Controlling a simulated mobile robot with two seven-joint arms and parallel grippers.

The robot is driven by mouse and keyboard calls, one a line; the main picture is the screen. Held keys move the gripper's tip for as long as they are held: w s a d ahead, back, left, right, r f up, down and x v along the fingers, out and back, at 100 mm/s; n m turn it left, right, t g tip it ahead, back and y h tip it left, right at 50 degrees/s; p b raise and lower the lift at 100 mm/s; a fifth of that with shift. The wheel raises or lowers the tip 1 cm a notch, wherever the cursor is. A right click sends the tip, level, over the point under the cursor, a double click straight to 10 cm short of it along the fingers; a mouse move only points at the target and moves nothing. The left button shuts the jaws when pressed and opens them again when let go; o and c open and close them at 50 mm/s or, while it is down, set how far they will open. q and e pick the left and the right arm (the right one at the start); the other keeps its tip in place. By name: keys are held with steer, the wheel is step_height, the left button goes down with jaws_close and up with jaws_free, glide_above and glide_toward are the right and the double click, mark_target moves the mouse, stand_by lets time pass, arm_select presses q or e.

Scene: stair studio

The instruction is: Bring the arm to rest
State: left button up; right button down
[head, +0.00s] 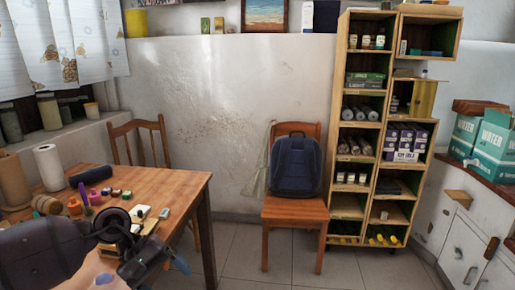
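My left arm comes in at the lower left, over the front part of the wooden table (182,186). My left gripper (146,264) is dark and points down and to the right near the table's front edge. Its fingers are small and partly merge with the arm, so I cannot tell whether they are open or shut. I see nothing clearly held in it. My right arm and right gripper are out of view.
Paper rolls (49,167), a dark cylinder (91,175) and several small items crowd the table. A chair (296,211) holds a blue backpack (296,167). A tall shelf (342,110) stands right of it. Floor (238,243) between table and chair is clear.

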arm_select(q)
steer(key=s+d+r+n+t+h+p, duration=0.1)
steer(key=s+d+n+t+h, duration=0.3)
steer(key=n, duration=0.6)
steer(key=s+d+n+t+h+p, duration=0.2)
steer(key=s+d+n+h, duration=0.35)
steer(key=n, duration=0.35)
steer(key=s+a+f+m+t+y+p, duration=0.2)
steer(key=s+a+f+m+y, duration=0.5)
steer(key=m, duration=0.5)
steer(key=s+a+f+m+t+y+p, duration=0.2)
steer(key=s+a+f+m+t+y, duration=0.2)
steer(key=s+a+f+m+y, duration=0.4)
steer(key=s+a+m+y, duration=0.2)
steer(key=s+m, duration=0.2)
steer(key=s, duration=0.2)
steer(key=shift+a+m+t+p, duration=0.3)
steer(key=shift+a+t+p, duration=0.05)
steer(key=shift+t+p, duration=0.05)
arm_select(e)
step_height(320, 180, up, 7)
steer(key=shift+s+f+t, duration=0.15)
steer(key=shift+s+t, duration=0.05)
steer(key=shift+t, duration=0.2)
arm_select(q)
steer(key=shift+f+y, duration=0.1)
steer(key=shift+y, duration=0.15)
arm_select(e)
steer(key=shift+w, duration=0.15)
